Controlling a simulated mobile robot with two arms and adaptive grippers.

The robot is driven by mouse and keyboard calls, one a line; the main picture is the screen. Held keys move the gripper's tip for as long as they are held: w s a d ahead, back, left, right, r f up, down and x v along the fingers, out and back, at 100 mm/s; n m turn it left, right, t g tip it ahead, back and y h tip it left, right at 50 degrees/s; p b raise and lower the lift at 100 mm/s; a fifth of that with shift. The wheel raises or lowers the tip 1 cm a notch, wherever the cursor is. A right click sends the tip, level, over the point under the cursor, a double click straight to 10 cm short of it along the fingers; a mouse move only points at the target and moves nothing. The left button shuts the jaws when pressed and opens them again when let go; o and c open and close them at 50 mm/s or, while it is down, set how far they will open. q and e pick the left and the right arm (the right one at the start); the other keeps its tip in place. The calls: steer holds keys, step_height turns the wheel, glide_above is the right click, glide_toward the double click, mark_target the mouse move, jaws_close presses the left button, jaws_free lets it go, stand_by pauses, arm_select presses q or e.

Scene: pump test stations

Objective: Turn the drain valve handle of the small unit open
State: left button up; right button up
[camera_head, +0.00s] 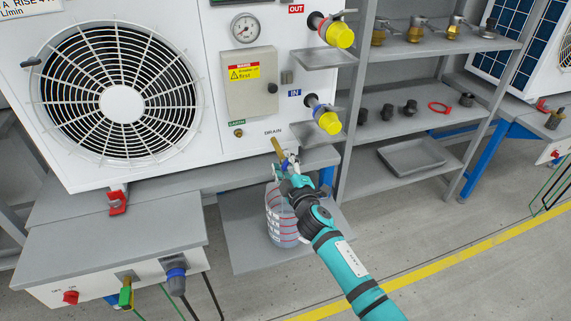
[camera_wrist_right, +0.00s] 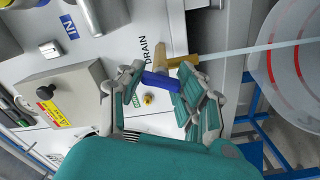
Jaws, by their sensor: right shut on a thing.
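The drain valve sits under the DRAIN label on the white unit; its brass body (camera_head: 278,147) shows in the head view and also in the right wrist view (camera_wrist_right: 180,61). Its blue handle (camera_wrist_right: 160,82) lies between the fingers of my right gripper (camera_wrist_right: 163,92), which is shut on it. In the head view my right gripper (camera_head: 288,170) is at the valve and hides most of the handle. A pale streak (camera_wrist_right: 255,48), which looks like water, runs from the brass outlet to a clear bucket (camera_head: 276,222). My left gripper is not in view.
The bucket stands on a low grey shelf (camera_head: 243,240) below the valve. The control box (camera_head: 250,82) and yellow-capped IN port (camera_head: 328,122) are near the valve. A shelf rack (camera_head: 440,130) with fittings stands to the right. Open floor lies at front right.

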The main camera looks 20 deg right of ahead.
steer(key=n, duration=0.3)
steer(key=shift+n, duration=0.9)
steer(key=shift+a, duration=0.1)
steer(key=shift+f, duration=0.1)
steer(key=o, duration=1.2)
steer(key=shift+s, duration=0.15)
steer(key=s, duration=1.1)
steer(key=shift+s+d, duration=0.25)
steer(key=shift+s, duration=0.15)
